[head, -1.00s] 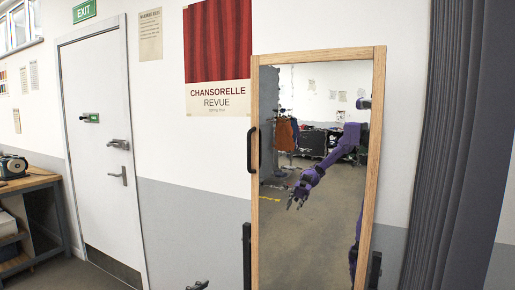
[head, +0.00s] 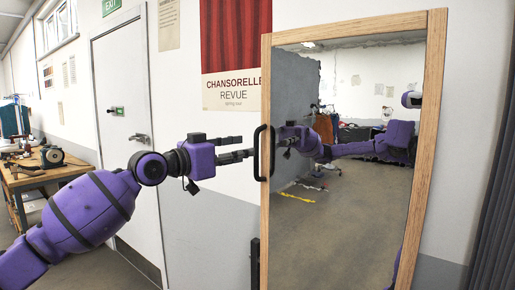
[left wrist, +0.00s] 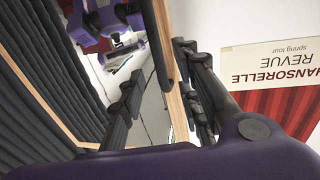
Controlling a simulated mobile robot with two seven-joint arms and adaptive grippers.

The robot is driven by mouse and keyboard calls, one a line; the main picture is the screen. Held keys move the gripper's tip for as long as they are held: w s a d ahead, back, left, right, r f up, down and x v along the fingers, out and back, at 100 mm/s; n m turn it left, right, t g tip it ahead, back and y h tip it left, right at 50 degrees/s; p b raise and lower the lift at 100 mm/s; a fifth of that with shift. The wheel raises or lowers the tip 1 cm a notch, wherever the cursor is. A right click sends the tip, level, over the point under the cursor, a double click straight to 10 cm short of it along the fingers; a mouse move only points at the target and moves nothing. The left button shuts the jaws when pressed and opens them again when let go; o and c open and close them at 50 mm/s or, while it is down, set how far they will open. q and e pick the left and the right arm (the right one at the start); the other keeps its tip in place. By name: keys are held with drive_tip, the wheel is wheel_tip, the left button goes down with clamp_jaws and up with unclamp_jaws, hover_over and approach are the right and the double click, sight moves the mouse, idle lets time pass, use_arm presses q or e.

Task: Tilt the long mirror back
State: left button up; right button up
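The long mirror (head: 437,110) stands in a pale wooden frame against the wall. It looks close to upright. A black handle (head: 257,153) is fixed to the frame's left side. My left gripper (head: 248,148) reaches it from the left, with two fingers apart, one above the other. In the left wrist view my left gripper (left wrist: 160,62) is open, with the wooden frame edge (left wrist: 178,110) and a dark bar, seemingly the handle (left wrist: 163,45), between its fingers. I cannot tell whether the fingers touch the handle. My right gripper is not in view.
A workbench (head: 50,172) with tools stands at the left, beside a white door (head: 125,75). A red poster (head: 230,50) hangs behind the mirror's left side. A dark curtain (head: 492,190) hangs at the right. The mirror reflects my purple arm and the room.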

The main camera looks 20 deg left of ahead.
use_arm(q)
drive_tip(key=x, duration=0.6)
drive_tip(key=shift+p, duration=0.3)
clamp_jaws()
